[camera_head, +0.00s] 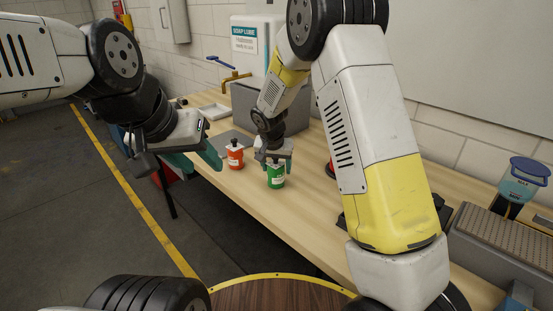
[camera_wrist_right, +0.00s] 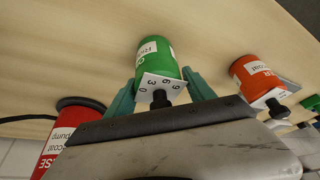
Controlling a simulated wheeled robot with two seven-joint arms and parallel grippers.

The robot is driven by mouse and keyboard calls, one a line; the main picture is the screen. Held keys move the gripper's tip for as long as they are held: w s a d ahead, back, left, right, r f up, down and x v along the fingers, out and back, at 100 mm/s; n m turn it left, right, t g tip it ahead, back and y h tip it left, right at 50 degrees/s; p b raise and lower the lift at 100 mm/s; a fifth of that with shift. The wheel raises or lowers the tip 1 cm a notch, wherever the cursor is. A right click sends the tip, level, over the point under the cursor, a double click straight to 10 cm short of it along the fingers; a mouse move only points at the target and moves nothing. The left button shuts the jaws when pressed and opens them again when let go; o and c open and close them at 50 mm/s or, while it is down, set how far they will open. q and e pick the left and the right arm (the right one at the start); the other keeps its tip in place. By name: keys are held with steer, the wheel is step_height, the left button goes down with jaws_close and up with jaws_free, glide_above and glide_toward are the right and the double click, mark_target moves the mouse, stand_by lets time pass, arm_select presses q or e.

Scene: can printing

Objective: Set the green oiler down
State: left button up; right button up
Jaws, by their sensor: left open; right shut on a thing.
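The green oiler (camera_head: 276,180) is upright at the wooden workbench (camera_head: 245,205), near its front edge. My right gripper (camera_head: 275,163) is shut on it from above, its teal fingers on either side. In the right wrist view the green oiler (camera_wrist_right: 156,58) sits between the fingers (camera_wrist_right: 160,80), with a white numbered tag and a black cap. Its base is at or very close to the bench top; I cannot tell if it touches. My left gripper (camera_head: 190,163) is open and empty, off the bench's front edge, left of the oilers.
An orange-red oiler (camera_head: 235,158) stands on the bench just left of the green one. A larger red can (camera_wrist_right: 75,125) shows in the right wrist view. A grey machine (camera_head: 500,240) is at the right.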

steer(key=o, duration=1.7)
steer(key=d+v, duration=0.1)
steer(key=v, duration=1.1)
steer(key=s+d+r+y, duration=0.1)
steer(key=s+d+r, duration=0.4)
steer(key=d+r, duration=0.1)
steer(key=s+d+r+n+t+y, duration=0.1)
steer(key=s+d, duration=0.3)
steer(key=s, duration=0.7)
steer(key=s+d+r+n+y, duration=0.1)
steer(key=s+d+r, duration=0.3)
steer(key=s, duration=0.7)
steer(key=shift+d+n+t, duration=0.15)
steer(key=shift+n+t, duration=0.25)
steer(key=shift+r, duration=0.15)
